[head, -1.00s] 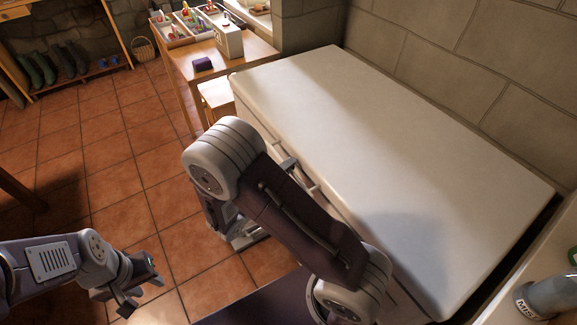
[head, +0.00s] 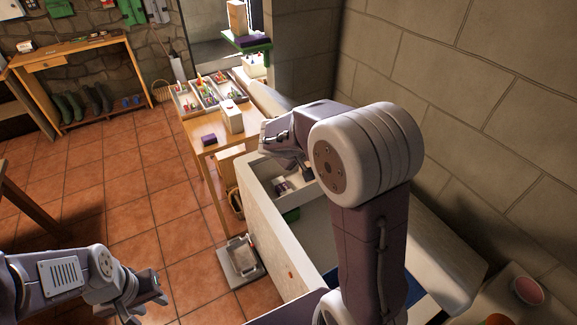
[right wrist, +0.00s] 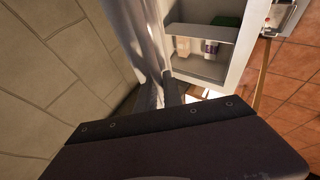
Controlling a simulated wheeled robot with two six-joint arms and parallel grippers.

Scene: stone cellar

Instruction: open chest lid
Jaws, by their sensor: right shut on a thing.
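The white chest (head: 268,240) stands along the stone wall with its lid up, so its inside shows. The pale lid (head: 440,250) is tilted up toward the wall and partly hidden behind my right arm. In the right wrist view the lid (right wrist: 140,25) is a shiny upright sheet beside the open chest (right wrist: 245,45). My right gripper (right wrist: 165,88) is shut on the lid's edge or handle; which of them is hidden. My left gripper (head: 148,292) is open and empty above the tiled floor, away from the chest.
Inside the chest, a raised compartment holds small packages (head: 281,187). A wooden table (head: 212,133) with trays stands past the chest's far end. A grey scale-like object (head: 240,262) lies on the floor beside the chest.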

